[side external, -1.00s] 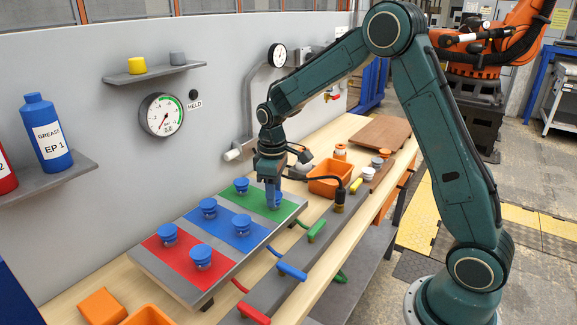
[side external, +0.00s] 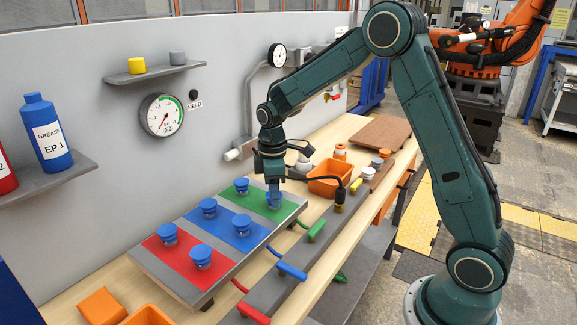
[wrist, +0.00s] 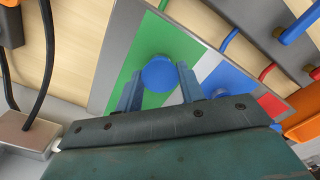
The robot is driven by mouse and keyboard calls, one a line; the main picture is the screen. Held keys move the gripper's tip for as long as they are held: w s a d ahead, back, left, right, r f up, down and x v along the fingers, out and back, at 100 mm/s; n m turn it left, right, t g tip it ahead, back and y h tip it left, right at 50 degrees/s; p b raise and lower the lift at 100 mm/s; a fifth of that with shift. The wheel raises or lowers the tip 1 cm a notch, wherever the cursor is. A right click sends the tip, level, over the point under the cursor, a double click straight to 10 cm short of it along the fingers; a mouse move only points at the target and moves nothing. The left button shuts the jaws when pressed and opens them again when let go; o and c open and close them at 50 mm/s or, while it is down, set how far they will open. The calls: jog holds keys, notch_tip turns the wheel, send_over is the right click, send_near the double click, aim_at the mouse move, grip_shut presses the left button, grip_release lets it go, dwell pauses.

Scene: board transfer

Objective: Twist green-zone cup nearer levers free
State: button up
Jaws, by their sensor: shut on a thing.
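The board (side external: 222,277) has green, blue and red zones. The green-zone cup nearer the levers (wrist: 160,72) is blue and round-topped; it sits between my two fingers in the wrist view. In the side view my gripper (side external: 273,188) points straight down over this cup and largely hides it. My gripper is shut on the cup, which still appears to be at its place on the green zone. The other green-zone cup (side external: 241,186) stands nearer the wall, apart from my gripper.
Blue cups stand on the blue zone (side external: 242,222) and red zone (side external: 168,233). Green (side external: 316,230), blue (side external: 291,271) and red (side external: 254,314) levers line the board's near side. An orange bin (side external: 328,186) is beyond the board. A pressure gauge (side external: 161,115) hangs on the wall.

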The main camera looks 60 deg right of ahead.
dwell(0.4)
jog(key=n, duration=0.2)
jog(key=shift+n, duration=0.4)
jog(key=o, duration=1)
jog(key=shift+r, duration=0.15)
notch_tip(320, 180, up, 14)
jog(key=shift+s, duration=0.1)
